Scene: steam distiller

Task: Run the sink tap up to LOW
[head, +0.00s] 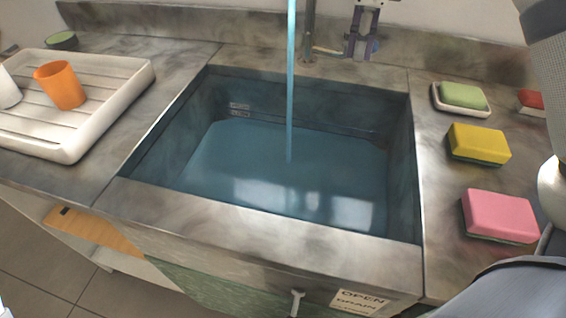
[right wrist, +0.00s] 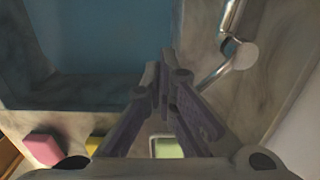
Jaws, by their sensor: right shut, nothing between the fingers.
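The sink tap (head: 308,32) stands at the back rim of the sink (head: 270,215), its top cut off by the picture edge. A blue water stream (head: 290,85) falls into the water in the basin. A thin side lever (head: 328,51) reaches from the tap toward my right gripper (head: 361,48). In the right wrist view the gripper (right wrist: 163,78) is shut and empty. The tap's metal body (right wrist: 238,54) and lever (right wrist: 212,78) lie right of its fingertips, with a small gap. I see no LOW mark. My left gripper is not in view.
Pink (head: 500,214), yellow (head: 479,143) and green (head: 462,96) sponges lie on the right counter. A white drying tray (head: 130,108) with an orange cup (head: 60,85) is at the left. An "OPEN DRAIN" label (head: 360,300) and handle (head: 297,300) are on the front.

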